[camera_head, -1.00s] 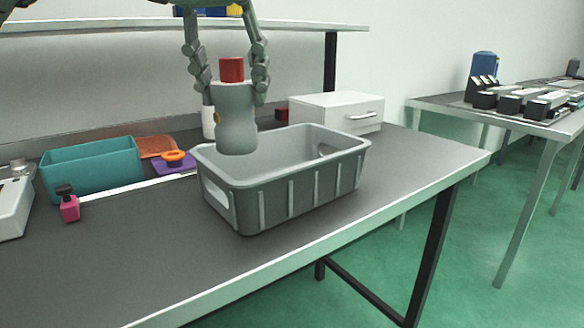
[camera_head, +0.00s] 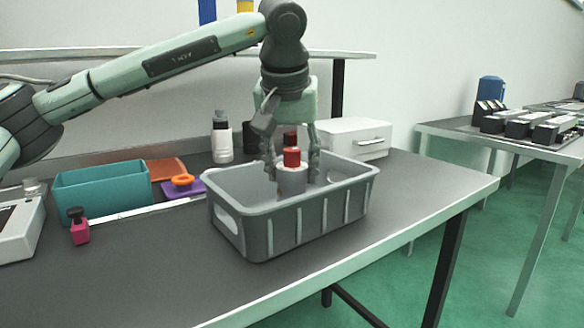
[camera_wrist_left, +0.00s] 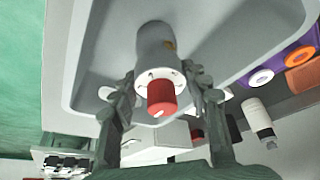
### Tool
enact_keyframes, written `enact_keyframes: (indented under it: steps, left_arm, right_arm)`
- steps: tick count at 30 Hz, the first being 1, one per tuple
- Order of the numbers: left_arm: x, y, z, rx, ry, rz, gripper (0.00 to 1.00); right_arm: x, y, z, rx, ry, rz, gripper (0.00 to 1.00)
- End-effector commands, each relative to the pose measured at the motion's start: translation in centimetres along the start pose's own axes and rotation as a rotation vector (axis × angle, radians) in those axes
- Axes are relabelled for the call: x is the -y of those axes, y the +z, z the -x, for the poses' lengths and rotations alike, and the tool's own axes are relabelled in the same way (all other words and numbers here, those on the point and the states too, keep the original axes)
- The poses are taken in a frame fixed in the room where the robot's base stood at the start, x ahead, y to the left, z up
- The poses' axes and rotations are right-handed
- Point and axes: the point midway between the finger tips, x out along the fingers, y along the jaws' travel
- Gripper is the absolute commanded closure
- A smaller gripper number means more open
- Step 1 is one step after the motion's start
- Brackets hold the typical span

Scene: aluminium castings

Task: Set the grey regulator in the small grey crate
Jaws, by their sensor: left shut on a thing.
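The grey regulator (camera_head: 291,183), a grey cylinder with a red cap, is inside the small grey crate (camera_head: 300,225), its lower part hidden by the crate's front wall. My left gripper (camera_head: 292,172) reaches down into the crate from above, with a finger on each side of the regulator, shut on it. In the left wrist view the regulator (camera_wrist_left: 154,45) stands between the fingers of my left gripper (camera_wrist_left: 160,90), red cap towards the camera, with the crate (camera_wrist_left: 90,70) around it. I cannot tell whether its base touches the crate floor. My right gripper is not in view.
A teal bin (camera_head: 103,190), a purple block with an orange ring (camera_head: 183,180) and a pink object (camera_head: 79,227) are left of the crate. A white bottle (camera_head: 222,138) and a white drawer box (camera_head: 350,138) stand behind it. The tabletop in front is clear.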

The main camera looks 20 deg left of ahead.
Motion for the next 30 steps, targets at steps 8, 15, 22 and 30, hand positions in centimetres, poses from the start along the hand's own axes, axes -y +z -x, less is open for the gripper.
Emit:
enact_keyframes:
  steps: [8, 15, 22, 30]
  left_arm:
    - [0.0, 0.1, -0.2, -0.003, 0.002, 0.000, 0.93]
    - [0.0, 0.2, -0.5, 0.000, 0.001, 0.000, 0.41]
    - [0.0, 0.2, -0.4, -0.001, 0.001, 0.000, 0.33]
    - [-0.1, 0.0, 0.8, -0.004, 0.002, 0.000, 0.33]
  right_arm:
    - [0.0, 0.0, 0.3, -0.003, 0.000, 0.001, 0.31]
    - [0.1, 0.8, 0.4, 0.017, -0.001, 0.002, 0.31]
    - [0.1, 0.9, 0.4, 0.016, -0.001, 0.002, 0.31]
    - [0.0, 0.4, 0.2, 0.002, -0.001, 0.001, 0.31]
